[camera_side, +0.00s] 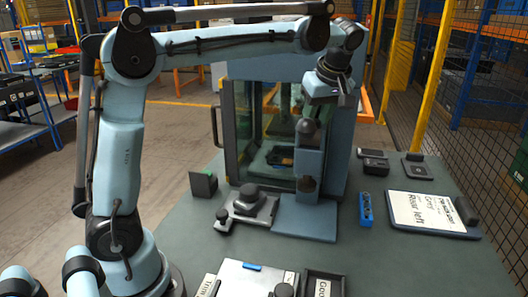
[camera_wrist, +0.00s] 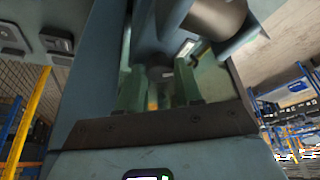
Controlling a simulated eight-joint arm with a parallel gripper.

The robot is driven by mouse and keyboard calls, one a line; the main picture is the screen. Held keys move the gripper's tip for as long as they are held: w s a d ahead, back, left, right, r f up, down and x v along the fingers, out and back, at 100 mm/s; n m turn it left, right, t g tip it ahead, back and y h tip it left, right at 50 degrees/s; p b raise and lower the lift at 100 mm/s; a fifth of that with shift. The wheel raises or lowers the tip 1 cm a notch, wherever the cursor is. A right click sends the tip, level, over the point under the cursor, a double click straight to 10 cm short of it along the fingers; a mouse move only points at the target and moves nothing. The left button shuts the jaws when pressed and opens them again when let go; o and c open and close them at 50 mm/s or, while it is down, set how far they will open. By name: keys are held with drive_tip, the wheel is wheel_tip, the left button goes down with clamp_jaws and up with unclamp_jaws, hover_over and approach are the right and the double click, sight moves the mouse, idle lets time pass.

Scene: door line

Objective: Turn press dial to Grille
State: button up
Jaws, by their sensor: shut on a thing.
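The blue-grey press (camera_side: 309,160) stands on the table in the side view, with a flat base plate (camera_side: 303,222) and a dark plunger below its head. My gripper (camera_side: 322,104) reaches down to the top of the press from above. In the wrist view my gripper (camera_wrist: 160,78) has its two greenish fingers closed in on a small dark part between them, which appears to be the press dial. The fingers hide most of the dial, and its marks cannot be read. A metal cylinder (camera_wrist: 216,16) lies just beyond the fingers.
A glass-fronted cabinet (camera_side: 242,125) stands behind the press. A grey device with knobs (camera_side: 252,207) sits left of the base plate. A blue block (camera_side: 366,208) and a clipboard with writing (camera_side: 425,210) lie to the right. The table's right front is clear.

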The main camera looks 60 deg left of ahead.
drive_tip(key=shift+w+n+g, duration=0.1)
drive_tip(key=shift+n+g, duration=0.3)
drive_tip(key=shift+n, duration=0.7)
drive_tip(key=o, duration=1)
drive_tip(key=shift+v, duration=6.05)
